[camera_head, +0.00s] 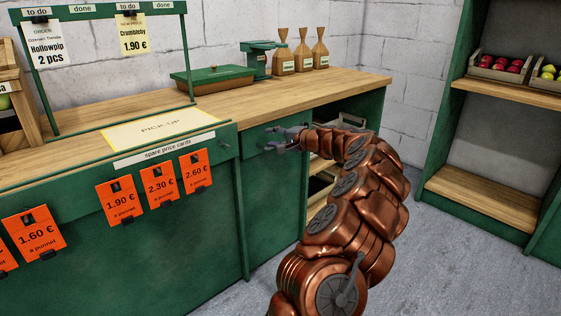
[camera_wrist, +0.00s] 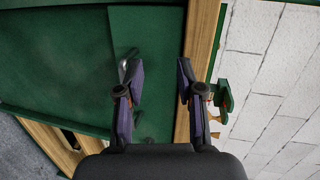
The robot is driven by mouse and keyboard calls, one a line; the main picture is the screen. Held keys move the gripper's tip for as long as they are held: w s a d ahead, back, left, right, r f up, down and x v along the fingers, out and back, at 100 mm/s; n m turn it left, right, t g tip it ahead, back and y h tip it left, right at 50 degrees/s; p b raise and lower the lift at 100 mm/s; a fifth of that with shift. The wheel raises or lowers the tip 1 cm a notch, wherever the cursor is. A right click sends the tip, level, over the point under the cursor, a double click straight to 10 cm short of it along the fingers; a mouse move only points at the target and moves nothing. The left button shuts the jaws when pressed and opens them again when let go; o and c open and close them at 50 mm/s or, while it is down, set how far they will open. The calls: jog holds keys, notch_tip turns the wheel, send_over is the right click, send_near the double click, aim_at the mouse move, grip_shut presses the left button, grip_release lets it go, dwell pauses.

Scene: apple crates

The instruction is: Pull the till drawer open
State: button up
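The till drawer's green front (camera_head: 258,143) is under the wooden counter top, right of the price cards, and looks flush with the counter. It also shows in the wrist view (camera_wrist: 152,32), with a small metal handle (camera_wrist: 127,58) on it. My gripper (camera_head: 272,139) is in front of the drawer. In the wrist view my gripper (camera_wrist: 160,82) is open, with nothing seen between its fingers. The handle is beside and partly behind the left finger, not centred between the fingers. I cannot tell whether they touch.
The wooden counter top (camera_head: 300,92) runs just above my gripper; its edge is close to the right finger in the wrist view. Open shelves with crates (camera_head: 318,168) are right of the drawer. A green shelf unit (camera_head: 480,192) stands farther right, with free floor between.

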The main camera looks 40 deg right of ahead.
jog(key=s+d+f+m+h+b, duration=0.25)
jog(key=d+f, duration=0.25)
jog(key=d, duration=0.3)
jog(key=shift+n+y, duration=0.25)
jog(key=shift+n, duration=0.1)
jog(key=shift+a+b+x, duration=0.15)
jog(key=shift+x, duration=1.7)
jog(key=shift+a+b+x, duration=0.15)
jog(key=shift+x, duration=1.65)
jog(key=shift+r, duration=0.2)
grip_shut()
